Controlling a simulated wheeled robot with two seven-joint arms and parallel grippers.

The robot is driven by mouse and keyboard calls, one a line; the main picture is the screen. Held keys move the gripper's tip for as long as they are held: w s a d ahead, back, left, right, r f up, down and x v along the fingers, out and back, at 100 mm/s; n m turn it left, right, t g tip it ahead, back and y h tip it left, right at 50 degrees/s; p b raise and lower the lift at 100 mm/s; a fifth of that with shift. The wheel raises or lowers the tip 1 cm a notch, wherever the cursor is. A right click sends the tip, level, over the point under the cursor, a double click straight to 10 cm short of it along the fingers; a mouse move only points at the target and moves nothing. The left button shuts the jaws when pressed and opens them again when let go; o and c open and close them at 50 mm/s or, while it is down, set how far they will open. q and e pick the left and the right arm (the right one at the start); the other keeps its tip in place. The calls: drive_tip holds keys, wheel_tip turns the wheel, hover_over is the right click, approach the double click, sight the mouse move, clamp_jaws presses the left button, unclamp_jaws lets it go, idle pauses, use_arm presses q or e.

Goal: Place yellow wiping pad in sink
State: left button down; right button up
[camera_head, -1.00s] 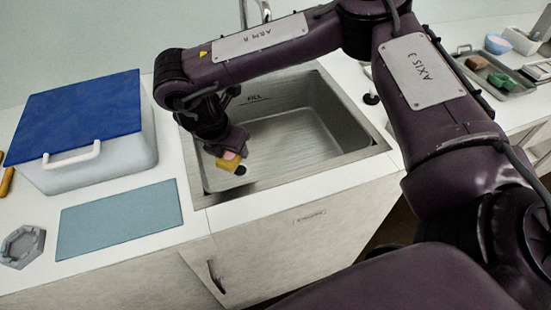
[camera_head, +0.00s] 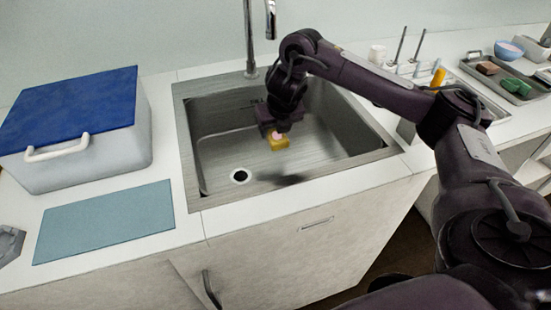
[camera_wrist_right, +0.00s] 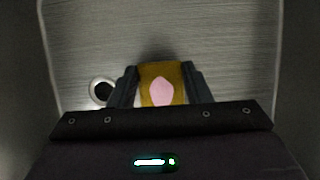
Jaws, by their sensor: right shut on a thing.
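The yellow wiping pad (camera_head: 279,144), with a pink patch on its face, is held by my right gripper (camera_head: 275,133) inside the outline of the sink. In the right wrist view the pad (camera_wrist_right: 152,88) sits between the two dark fingers of the right gripper (camera_wrist_right: 161,85). The metal sink (camera_head: 215,152) has a round drain (camera_head: 240,176) to the left of the pad; the drain (camera_wrist_right: 102,91) also shows in the right wrist view. Whether the pad touches the sink floor I cannot tell. My left gripper is not in view.
A faucet (camera_head: 249,45) rises behind the sink. Left of it stand a white box with a blue lid (camera_head: 70,108) and a flat teal mat (camera_head: 105,221). To the right are a white cup (camera_head: 377,54) and a tray (camera_head: 527,94) holding colored blocks.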

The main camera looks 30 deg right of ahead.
sight(276, 134)
wheel_tip(276, 134, down, 3)
drive_tip(key=shift+w+f, duration=0.1)
drive_tip(key=shift+f, duration=2.25)
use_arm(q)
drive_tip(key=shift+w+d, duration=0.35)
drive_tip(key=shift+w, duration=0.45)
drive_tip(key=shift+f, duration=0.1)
use_arm(e)
drive_tip(key=shift+f, duration=0.1)
drive_tip(key=o, duration=1)
drive_tip(key=shift+c, duration=0.2)
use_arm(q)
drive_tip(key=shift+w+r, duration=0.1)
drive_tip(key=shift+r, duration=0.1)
use_arm(e)
drive_tip(key=shift+r, duration=0.2)
